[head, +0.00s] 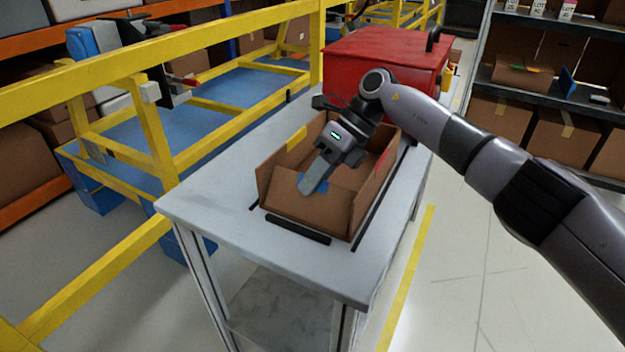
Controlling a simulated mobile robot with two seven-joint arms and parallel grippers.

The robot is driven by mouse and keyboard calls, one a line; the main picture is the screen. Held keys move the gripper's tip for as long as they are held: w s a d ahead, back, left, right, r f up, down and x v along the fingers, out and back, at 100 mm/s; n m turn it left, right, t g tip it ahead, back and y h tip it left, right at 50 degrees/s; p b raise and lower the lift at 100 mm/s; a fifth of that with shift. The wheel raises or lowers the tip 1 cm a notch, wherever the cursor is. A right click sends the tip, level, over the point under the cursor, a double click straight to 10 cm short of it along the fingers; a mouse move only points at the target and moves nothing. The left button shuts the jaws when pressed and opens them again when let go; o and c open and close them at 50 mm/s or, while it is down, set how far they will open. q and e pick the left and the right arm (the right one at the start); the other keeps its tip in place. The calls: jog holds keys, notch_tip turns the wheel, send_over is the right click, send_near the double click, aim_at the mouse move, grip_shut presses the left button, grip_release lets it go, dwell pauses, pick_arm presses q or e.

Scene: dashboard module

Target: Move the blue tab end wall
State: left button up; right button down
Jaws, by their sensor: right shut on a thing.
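An open cardboard box (372,187) stands on the grey table (235,195). Its near end wall (312,207) carries a blue tab (323,188), partly hidden by my right gripper. My right gripper (312,188) reaches down over the box from the right. Its fingers are shut on the end wall at the blue tab; the exact contact is partly hidden. A yellow tab (297,138) shows on the left wall and a red mark (382,160) on the right wall. My left gripper is not in view.
Black strips (297,229) lie on the table around the box. A red case (385,55) stands behind the box. A yellow railing (150,130) runs along the left. Shelves with boxes (545,75) stand at the back right. The table's front left is clear.

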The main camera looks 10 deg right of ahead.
dwell(0.5)
jog(key=c, duration=1.3)
grip_release()
jog(key=v, duration=0.7)
